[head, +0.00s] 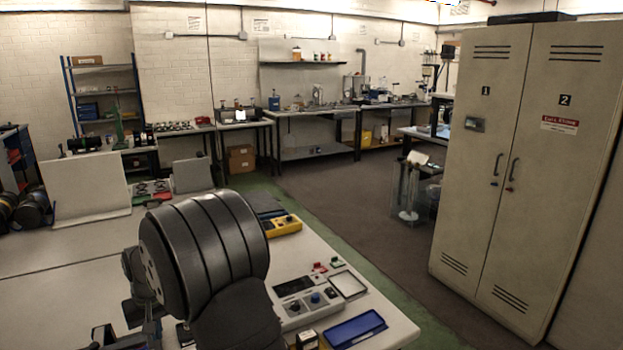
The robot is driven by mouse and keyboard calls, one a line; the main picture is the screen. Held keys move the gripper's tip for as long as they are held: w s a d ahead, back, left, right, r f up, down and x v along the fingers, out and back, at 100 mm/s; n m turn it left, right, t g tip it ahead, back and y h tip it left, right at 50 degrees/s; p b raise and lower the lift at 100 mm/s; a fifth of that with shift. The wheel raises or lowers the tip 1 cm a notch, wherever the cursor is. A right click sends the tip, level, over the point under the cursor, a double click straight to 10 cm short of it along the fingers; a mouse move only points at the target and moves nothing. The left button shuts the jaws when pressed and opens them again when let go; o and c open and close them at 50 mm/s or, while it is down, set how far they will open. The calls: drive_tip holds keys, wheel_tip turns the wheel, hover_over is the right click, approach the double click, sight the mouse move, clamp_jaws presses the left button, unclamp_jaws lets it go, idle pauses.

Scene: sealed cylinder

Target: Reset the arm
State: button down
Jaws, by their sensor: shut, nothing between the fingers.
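A large dark ribbed cylindrical body fills the lower left middle of the head view, joined to a smooth dark link below it; these look like parts of my own arm. They stand over the near end of a pale worktable (350,295) and hide part of its top. Some dark mechanical parts show behind and left of them, partly covered. I cannot make out any gripper fingers. No separate sealed cylinder can be told apart in this view.
On the table's right side are a yellow box (283,226), a grey control box (303,308), a white-framed tray (347,284) and a blue tray (355,330). Grey panels (88,190) stand at the left. Tall lockers (530,170) stand right, beyond open floor (370,215).

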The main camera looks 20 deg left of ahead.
drive_tip(key=shift+w+d+r+m, duration=0.2)
drive_tip(key=shift+w+d, duration=0.3)
drive_tip(key=shift+w, duration=0.3)
drive_tip(key=shift+w+d+r+m, duration=0.1)
drive_tip(key=shift+w+d+m, duration=0.1)
drive_tip(key=shift+w+d, duration=0.45)
drive_tip(key=shift+w+a, duration=0.1)
drive_tip(key=shift+a, duration=0.1)
drive_tip(key=c, duration=0.6)
unclamp_jaws()
drive_tip(key=o, duration=0.3)
drive_tip(key=shift+s+a+r+n, duration=0.15)
drive_tip(key=shift+s+n, duration=0.1)
drive_tip(key=shift+n, duration=0.05)
drive_tip(key=o, duration=0.3)
drive_tip(key=s+a+r+n, duration=0.2)
drive_tip(key=s+r+n, duration=0.4)
drive_tip(key=s+n, duration=0.1)
drive_tip(key=shift+s+a+n+h, duration=0.25)
drive_tip(key=shift+n+h, duration=0.05)
drive_tip(key=shift+n, duration=0.3)
drive_tip(key=s+r+n+h, duration=0.1)
drive_tip(key=s+r+n, duration=0.5)
drive_tip(key=s+n, duration=0.15)
wheel_tip(320, 180, down, 10)
drive_tip(key=shift+w+a, duration=0.15)
drive_tip(key=shift+w, duration=0.2)
drive_tip(key=shift+f, duration=0.1)
